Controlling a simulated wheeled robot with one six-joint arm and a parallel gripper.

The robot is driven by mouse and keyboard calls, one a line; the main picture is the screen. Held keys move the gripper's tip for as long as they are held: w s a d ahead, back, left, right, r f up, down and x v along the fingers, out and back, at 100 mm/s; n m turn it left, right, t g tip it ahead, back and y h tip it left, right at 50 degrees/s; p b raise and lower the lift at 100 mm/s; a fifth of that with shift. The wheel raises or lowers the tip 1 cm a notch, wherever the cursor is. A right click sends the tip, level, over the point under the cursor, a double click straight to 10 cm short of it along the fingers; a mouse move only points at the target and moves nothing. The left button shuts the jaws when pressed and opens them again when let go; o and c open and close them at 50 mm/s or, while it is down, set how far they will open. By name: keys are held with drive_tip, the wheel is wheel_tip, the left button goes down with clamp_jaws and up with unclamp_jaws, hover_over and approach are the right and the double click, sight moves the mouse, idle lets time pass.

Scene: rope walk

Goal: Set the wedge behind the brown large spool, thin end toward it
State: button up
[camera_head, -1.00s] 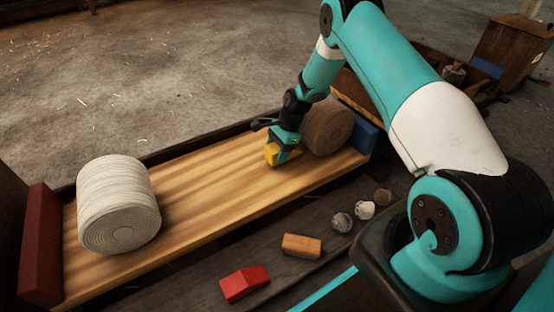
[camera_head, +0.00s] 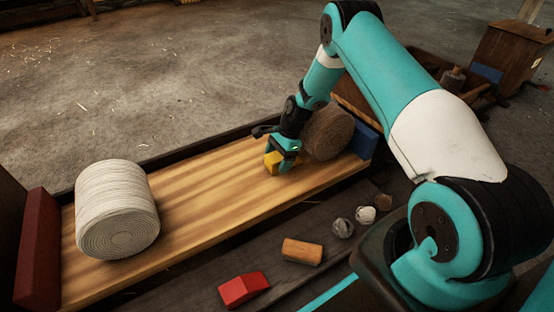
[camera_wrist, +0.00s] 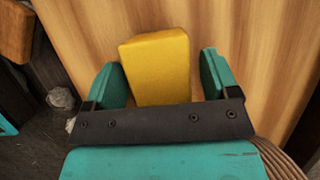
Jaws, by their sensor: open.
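The yellow wedge (camera_head: 271,162) lies on the striped wooden board (camera_head: 205,190), a little left of the brown large spool (camera_head: 329,133). My gripper (camera_head: 286,157) is low at the wedge, on the side toward the spool. In the wrist view the wedge (camera_wrist: 157,65) lies between the two teal fingers of my gripper (camera_wrist: 161,77), with a gap on each side. The jaws are open. The wedge's near end is hidden by the gripper, so I cannot tell where its thin end points. The brown spool (camera_wrist: 278,160) shows at the lower right edge.
A cream spool (camera_head: 117,210) stands at the board's left part, near a red end block (camera_head: 37,245). A blue block (camera_head: 363,141) is behind the brown spool. A red block (camera_head: 243,289), an orange-brown block (camera_head: 302,252) and small balls (camera_head: 343,228) lie on the dark front ledge.

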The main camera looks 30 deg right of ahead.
drive_tip(key=p+v, duration=0.6)
drive_tip(key=v, duration=0.5)
drive_tip(key=s+a+r+n, duration=0.4)
drive_tip(key=a+r+n, duration=0.3)
drive_tip(key=r, duration=0.4)
drive_tip(key=s+a+r+n, duration=0.45)
drive_tip(key=a+r, duration=0.35)
drive_tip(key=r, duration=0.4)
drive_tip(key=s+a+r+n, duration=0.2)
drive_tip(key=s+r+n, duration=0.1)
drive_tip(key=s, duration=0.4)
drive_tip(key=s+a+r+n, duration=0.3)
drive_tip(key=s+n, duration=0.3)
drive_tip(key=s, duration=0.2)
drive_tip(key=s+a+r+n, duration=0.3)
drive_tip(key=s+n, duration=0.1)
drive_tip(key=s, duration=0.4)
drive_tip(key=shift+a+r+n, duration=0.2)
drive_tip(key=shift+r+n, duration=0.05)
drive_tip(key=shift+n, duration=0.1)
